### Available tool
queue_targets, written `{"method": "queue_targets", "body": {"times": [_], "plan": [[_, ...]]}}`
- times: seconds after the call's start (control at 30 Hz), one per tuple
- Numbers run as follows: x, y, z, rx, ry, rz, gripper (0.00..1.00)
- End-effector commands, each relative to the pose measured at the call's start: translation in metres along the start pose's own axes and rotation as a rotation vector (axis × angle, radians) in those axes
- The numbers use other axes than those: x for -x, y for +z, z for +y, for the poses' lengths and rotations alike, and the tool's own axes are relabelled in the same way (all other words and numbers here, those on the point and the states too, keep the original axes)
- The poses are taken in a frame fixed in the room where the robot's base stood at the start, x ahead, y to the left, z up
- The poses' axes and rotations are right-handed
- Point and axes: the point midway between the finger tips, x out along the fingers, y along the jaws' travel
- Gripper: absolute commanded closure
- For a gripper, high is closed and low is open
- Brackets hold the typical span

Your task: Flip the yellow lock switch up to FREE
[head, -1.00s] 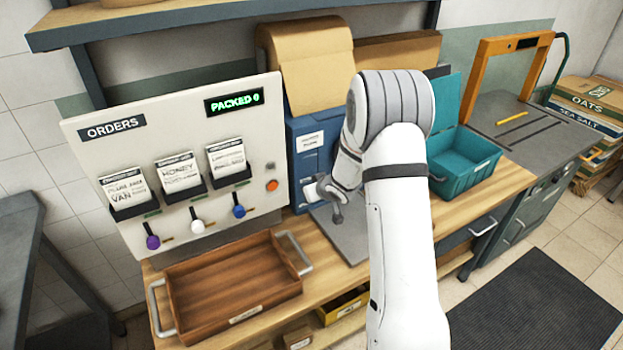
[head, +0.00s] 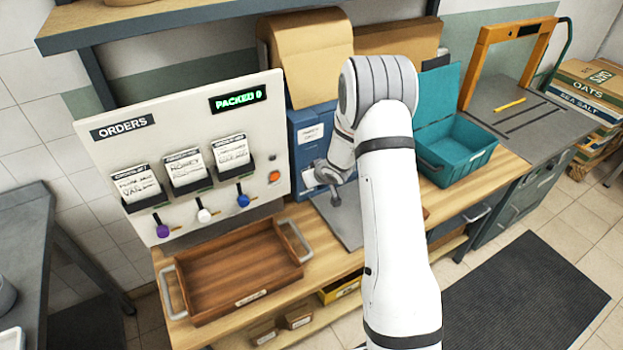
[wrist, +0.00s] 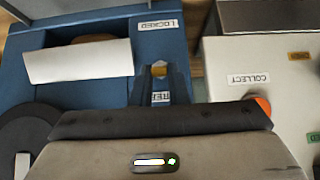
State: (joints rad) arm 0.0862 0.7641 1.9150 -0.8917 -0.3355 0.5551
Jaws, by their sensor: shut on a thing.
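The yellow lock switch (wrist: 159,68) is on the front of a blue machine (wrist: 100,92), between an upside-down LOCKED label (wrist: 160,24) and a partly covered FREE label (wrist: 160,97). My gripper (wrist: 160,73) has its dark fingers on either side of the switch and is shut on it. In the head view the blue machine (head: 306,150) stands behind my wrist. The switch and fingertips are hidden there by my arm.
A white ORDERS board (head: 150,168) with card holders and coloured knobs stands left of the machine. A wooden tray (head: 240,275) is in front of it. A teal bin (head: 458,160) and an orange frame (head: 487,65) are to the right.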

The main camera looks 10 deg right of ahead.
Motion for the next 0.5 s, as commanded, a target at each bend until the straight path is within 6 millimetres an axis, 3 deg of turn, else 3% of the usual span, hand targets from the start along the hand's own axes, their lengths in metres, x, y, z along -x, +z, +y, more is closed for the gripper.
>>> {"method": "queue_targets", "body": {"times": [0.3,0.5], "plan": [[-0.0003,0.001,-0.0007,0.0,-0.001,-0.002,0.64],[0.0001,0.0005,-0.0006,0.0,-0.001,-0.001,0.64]]}}
